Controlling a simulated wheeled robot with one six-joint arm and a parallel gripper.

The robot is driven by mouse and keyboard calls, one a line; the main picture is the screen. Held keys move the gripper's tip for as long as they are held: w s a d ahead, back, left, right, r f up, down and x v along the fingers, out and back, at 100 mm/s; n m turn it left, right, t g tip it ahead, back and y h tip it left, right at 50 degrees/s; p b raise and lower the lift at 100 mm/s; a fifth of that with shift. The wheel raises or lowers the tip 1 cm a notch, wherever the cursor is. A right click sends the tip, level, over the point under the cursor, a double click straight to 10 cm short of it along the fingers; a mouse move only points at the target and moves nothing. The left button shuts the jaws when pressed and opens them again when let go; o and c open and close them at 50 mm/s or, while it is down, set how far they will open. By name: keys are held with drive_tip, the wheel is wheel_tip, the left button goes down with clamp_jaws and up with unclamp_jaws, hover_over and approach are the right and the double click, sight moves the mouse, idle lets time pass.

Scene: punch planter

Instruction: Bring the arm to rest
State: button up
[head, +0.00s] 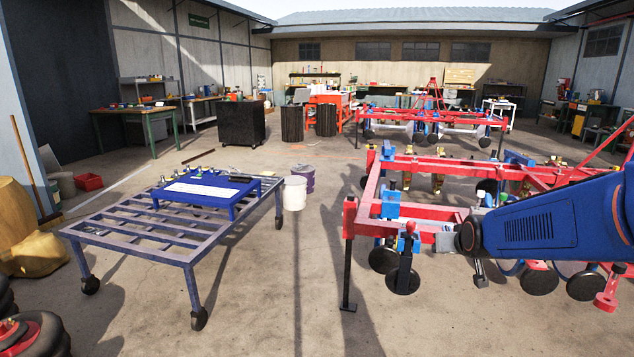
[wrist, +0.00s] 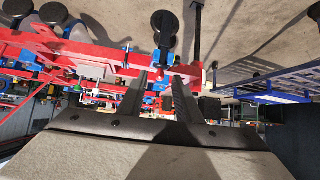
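My blue arm (head: 555,228) reaches in from the right edge of the head view, in front of the red planter frame. It ends in a dark round joint, and I cannot make out my gripper's fingers there. In the wrist view my gripper (wrist: 160,82) shows two dark fingers standing apart, with nothing held between them. Behind the gap are red and blue planter parts, which look farther off. The wrist picture appears upside down, with the ground at the top.
The red planter (head: 428,163) with blue units and black wheels fills the right side. A wheeled metal cart (head: 125,240) carrying a blue stand (head: 213,192) is at left. White (head: 294,194) and purple (head: 307,172) buckets stand beside it.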

drive_tip(key=s+a+f+g, duration=0.1)
drive_tip(key=s+a+g, duration=0.1)
drive_tip(key=s, duration=1.5)
drive_tip(key=s+a+n+g+y, duration=0.1)
drive_tip(key=s+a+g, duration=0.2)
drive_tip(key=s, duration=1.4)
drive_tip(key=shift+s+a+f+g, duration=0.15)
drive_tip(key=shift+a+f+g, duration=0.2)
drive_tip(key=shift+a, duration=0.3)
